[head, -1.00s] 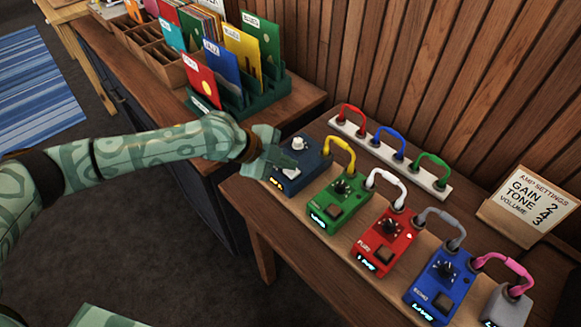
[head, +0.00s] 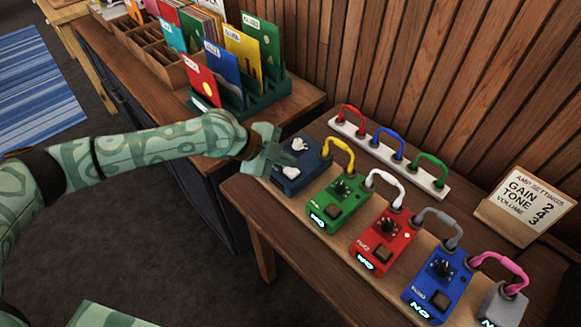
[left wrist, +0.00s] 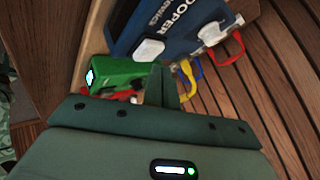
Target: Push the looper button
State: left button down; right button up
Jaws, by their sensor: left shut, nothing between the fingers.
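The looper is a dark blue pedal (head: 311,168) at the left end of the pedal row, with two white parts on top. Its nearer white button (head: 263,172) shows beside my left gripper (head: 289,158), which is shut and empty over the pedal and hides part of its top. In the left wrist view the looper (left wrist: 185,22) bears the letters "OOPER". A white button (left wrist: 149,49) there lies just beyond the shut finger tip (left wrist: 162,72). I cannot tell whether the tip touches the pedal. My right gripper is not in view.
Green (head: 325,211), red (head: 368,252) and blue (head: 424,295) pedals continue the row, joined by cable loops. A white strip (head: 366,152) with coloured cables lies behind, and an amp settings card (head: 532,205) stands right. Sleeves fill a green rack (head: 262,103) behind the gripper.

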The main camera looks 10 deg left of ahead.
aim_at(287, 171)
pick_arm(q)
notch_tip(287, 171, up, 6)
jog(key=p, duration=0.4)
jog(key=shift+p, duration=0.3)
dwell(1.7)
